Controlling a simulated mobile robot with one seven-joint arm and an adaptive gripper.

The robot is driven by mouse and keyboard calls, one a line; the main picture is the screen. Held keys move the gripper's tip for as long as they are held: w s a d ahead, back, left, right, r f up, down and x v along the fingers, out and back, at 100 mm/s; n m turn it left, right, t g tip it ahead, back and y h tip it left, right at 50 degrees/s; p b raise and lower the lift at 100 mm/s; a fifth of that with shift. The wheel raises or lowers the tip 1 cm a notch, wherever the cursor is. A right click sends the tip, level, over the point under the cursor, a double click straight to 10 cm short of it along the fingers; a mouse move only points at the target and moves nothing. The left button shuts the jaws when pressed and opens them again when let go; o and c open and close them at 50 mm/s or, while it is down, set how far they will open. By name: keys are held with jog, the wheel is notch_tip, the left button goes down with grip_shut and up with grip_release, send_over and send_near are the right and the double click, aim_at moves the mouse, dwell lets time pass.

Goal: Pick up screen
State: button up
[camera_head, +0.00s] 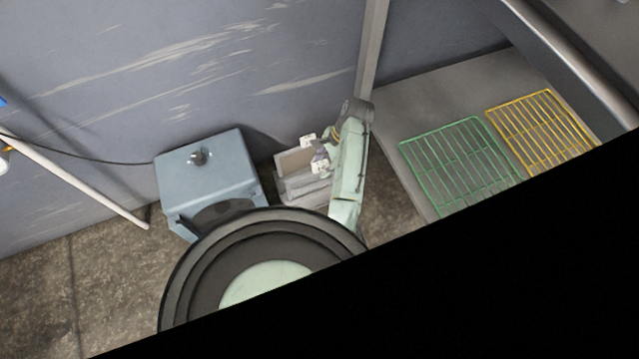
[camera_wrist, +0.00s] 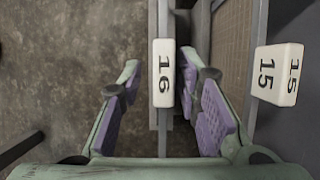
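A white tag marked 16 (camera_wrist: 163,73) sits on a narrow grey bar in the wrist view. A second tag (camera_wrist: 277,74), showing 15, is to its right beside a brown, mesh-like panel (camera_wrist: 231,45), which may be a screen. My gripper (camera_wrist: 167,84) is open, with purple pads on either side of tag 16 and a gap to each side. In the head view my gripper (camera_head: 321,158) is at the grey trays or frames (camera_head: 296,163), partly hiding them. Which of these is the screen I cannot tell.
A blue-grey box (camera_head: 205,172) with a knob stands left of the trays, against the wall. On the right, a green wire rack (camera_head: 459,160) and a yellow wire rack (camera_head: 540,129) lie on a grey surface. Black covers the head view's lower right.

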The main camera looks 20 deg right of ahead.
jog(key=x, duration=0.5)
jog(key=shift+w+a+f, duration=0.1)
jog(key=shift+a+f, duration=0.05)
jog(key=shift+f, duration=0.05)
jog(key=shift+c, duration=0.3)
grip_shut()
